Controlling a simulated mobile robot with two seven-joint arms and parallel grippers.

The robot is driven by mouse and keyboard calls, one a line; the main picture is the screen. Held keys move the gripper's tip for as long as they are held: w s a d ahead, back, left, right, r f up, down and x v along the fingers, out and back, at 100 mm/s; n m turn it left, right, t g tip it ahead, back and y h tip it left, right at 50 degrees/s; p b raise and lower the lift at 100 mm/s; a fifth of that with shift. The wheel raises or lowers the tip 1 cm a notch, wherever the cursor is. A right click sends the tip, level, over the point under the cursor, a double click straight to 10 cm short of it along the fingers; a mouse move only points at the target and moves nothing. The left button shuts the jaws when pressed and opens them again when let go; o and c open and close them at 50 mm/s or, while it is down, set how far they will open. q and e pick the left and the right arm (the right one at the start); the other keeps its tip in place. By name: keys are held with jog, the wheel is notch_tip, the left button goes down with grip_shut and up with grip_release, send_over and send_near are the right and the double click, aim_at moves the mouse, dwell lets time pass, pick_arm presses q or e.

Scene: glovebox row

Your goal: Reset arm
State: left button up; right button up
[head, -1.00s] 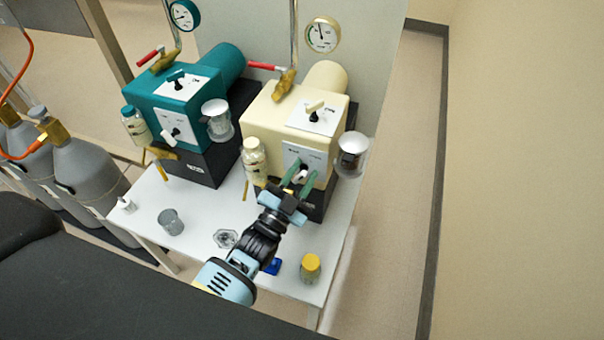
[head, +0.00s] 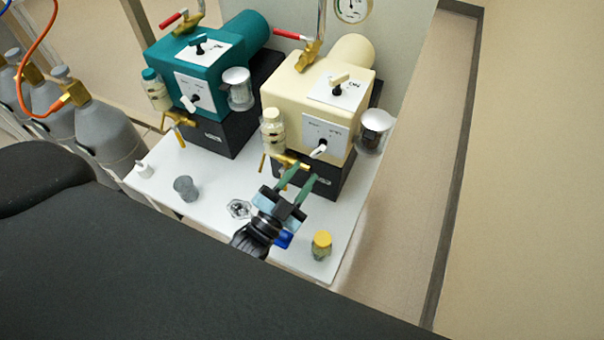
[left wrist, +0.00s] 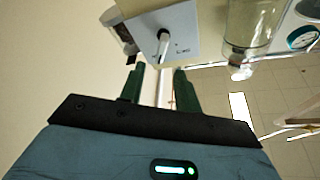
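My left gripper (head: 298,184) has two green fingers spread apart with nothing between them. In the head view it is in front of and below the front panel of the cream machine (head: 328,86), above the white table. In the left wrist view the open fingers (left wrist: 158,80) point at the cream machine's front panel (left wrist: 185,30). A white-handled knob (left wrist: 163,42) on that panel lies ahead of the fingers, apart from them. It also shows in the head view (head: 318,151). My right gripper is not in view.
A teal machine (head: 190,75) stands left of the cream one. On the white table (head: 205,215) are a grey cup (head: 186,188), a clear faceted dish (head: 238,209), a yellow-lidded jar (head: 321,245) and a small white bottle (head: 144,169). Grey gas cylinders (head: 105,130) stand at the left.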

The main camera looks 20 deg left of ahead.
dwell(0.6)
